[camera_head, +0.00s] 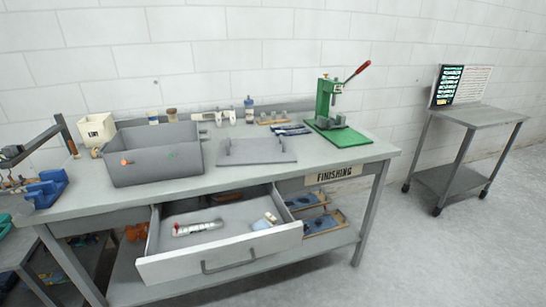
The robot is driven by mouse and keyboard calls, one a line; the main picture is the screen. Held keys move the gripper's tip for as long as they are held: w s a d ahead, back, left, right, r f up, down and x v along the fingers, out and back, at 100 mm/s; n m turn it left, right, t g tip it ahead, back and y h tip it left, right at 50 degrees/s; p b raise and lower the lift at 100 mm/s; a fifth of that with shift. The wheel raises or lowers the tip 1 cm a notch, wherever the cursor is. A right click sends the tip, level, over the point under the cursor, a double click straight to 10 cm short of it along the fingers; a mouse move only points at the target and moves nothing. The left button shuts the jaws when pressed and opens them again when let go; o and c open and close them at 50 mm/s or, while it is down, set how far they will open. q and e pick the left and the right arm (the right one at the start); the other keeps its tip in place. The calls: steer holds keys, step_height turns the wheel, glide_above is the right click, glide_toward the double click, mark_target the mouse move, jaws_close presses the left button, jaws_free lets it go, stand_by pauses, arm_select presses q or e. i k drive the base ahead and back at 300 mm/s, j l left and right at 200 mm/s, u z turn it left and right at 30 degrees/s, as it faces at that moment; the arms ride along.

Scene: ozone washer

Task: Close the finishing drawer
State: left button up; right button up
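The finishing drawer (219,262) is pulled out of the front of the grey workbench (377,151). Its pale front panel has a dark bar handle (229,268). Inside lie a whitish tool with red marks (198,228) and a small pale block or bottle with a blue part (265,221). A "FINISHING" label (335,175) is on the bench front to the right of the drawer. Neither of my grippers shows in the head view.
On the bench stand a grey bin (152,170), a grey plate with a handle (256,151) and a green press (334,106) with a red lever. Trays (323,220) lie on the lower shelf. A wheeled cart (466,117) stands at right. The floor (440,255) at front right is clear.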

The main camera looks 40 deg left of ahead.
mark_target(166, 258)
steer(key=u, duration=1.75)
